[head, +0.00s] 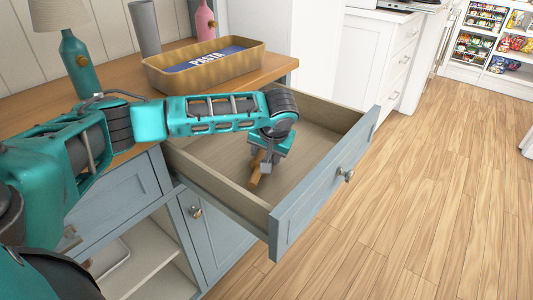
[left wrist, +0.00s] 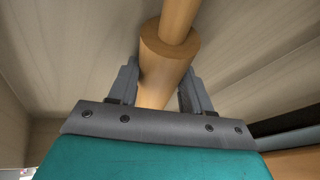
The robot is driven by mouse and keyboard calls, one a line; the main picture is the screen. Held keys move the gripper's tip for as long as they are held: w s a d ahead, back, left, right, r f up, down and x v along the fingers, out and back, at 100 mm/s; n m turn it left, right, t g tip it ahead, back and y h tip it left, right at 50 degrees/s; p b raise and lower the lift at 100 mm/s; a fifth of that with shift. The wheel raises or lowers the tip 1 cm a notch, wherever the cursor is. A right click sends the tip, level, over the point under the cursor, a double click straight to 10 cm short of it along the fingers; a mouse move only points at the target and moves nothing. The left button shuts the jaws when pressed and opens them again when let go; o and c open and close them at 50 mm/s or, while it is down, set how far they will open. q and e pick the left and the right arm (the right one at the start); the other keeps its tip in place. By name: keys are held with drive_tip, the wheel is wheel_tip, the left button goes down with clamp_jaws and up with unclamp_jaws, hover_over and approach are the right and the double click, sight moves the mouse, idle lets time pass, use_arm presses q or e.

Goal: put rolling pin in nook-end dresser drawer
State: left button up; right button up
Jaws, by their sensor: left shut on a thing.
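The dresser drawer (head: 310,160) is pulled open, a blue-grey front with a round knob and a pale wooden inside. My left gripper (head: 262,166) reaches down into it and is shut on the wooden rolling pin (head: 254,178). In the head view only a short piece of the pin shows below the fingers. In the left wrist view the pin (left wrist: 165,68) lies between the two fingers (left wrist: 158,92), with its thinner handle pointing away at the top. The drawer's inside surrounds it there. I cannot tell whether the pin touches the drawer bottom. My right gripper is not in view.
On the wooden dresser top stand a tan tray (head: 205,65) with a blue PASTA label, a teal lamp (head: 80,62), a grey vase (head: 144,27) and a pink bottle (head: 205,22). White cabinets (head: 375,55) stand behind. The wooden floor (head: 430,190) at right is clear.

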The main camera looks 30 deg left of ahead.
use_arm(q)
drive_tip(key=o, duration=1.1)
drive_tip(key=shift+c, duration=0.2)
drive_tip(key=p+v, duration=0.3)
drive_tip(key=v, duration=0.9)
